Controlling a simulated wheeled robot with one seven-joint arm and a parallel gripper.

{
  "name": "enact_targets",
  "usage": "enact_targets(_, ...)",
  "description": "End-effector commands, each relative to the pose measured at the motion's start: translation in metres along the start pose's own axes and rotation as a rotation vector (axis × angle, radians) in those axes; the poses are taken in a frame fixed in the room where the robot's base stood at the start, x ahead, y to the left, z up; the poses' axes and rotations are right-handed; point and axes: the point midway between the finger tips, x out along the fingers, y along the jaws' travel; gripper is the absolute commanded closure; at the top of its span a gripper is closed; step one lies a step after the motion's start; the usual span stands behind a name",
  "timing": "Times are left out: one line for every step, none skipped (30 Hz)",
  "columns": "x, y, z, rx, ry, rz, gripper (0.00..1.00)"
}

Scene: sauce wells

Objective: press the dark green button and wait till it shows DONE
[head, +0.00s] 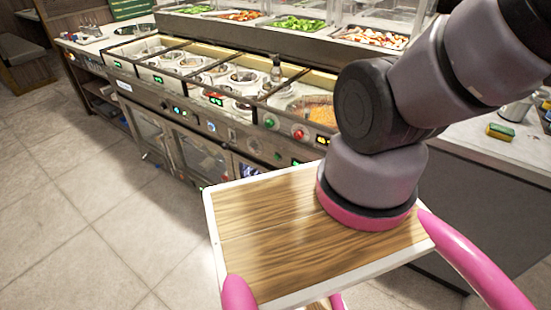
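A round green button (269,122) is on the front panel of the sauce-well counter (195,110), left of a round red button (298,133). A smaller, darker green spot (277,156) sits lower on the front; I cannot tell whether it is a button. My arm rises at the right and leaves the picture at the top; my gripper is out of view.
Trays of vegetables (298,24) stand behind. A grey side counter (490,150) with a yellow-green sponge (500,131) is at the right. The tiled floor (70,220) at the left is clear.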

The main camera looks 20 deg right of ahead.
Motion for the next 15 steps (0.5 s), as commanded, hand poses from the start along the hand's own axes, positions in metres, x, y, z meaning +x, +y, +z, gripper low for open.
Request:
enact_targets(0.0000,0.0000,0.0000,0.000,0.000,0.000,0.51)
enact_targets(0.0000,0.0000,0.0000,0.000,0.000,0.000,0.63)
enact_targets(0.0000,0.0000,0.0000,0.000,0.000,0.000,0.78)
enact_targets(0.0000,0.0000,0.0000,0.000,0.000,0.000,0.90)
enact_targets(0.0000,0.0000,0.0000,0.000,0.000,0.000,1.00)
enact_targets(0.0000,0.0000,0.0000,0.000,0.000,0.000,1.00)
enact_targets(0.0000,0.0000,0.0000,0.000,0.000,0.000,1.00)
enact_targets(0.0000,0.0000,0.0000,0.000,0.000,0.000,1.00)
enact_targets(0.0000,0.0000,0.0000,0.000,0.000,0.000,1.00)
enact_targets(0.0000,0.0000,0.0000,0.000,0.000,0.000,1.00)
enact_targets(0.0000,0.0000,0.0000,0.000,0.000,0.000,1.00)
enact_targets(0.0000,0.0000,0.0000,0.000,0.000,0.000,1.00)
enact_targets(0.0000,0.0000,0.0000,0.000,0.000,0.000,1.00)
enact_targets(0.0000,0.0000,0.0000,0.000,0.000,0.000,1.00)
enact_targets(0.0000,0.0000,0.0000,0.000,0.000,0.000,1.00)
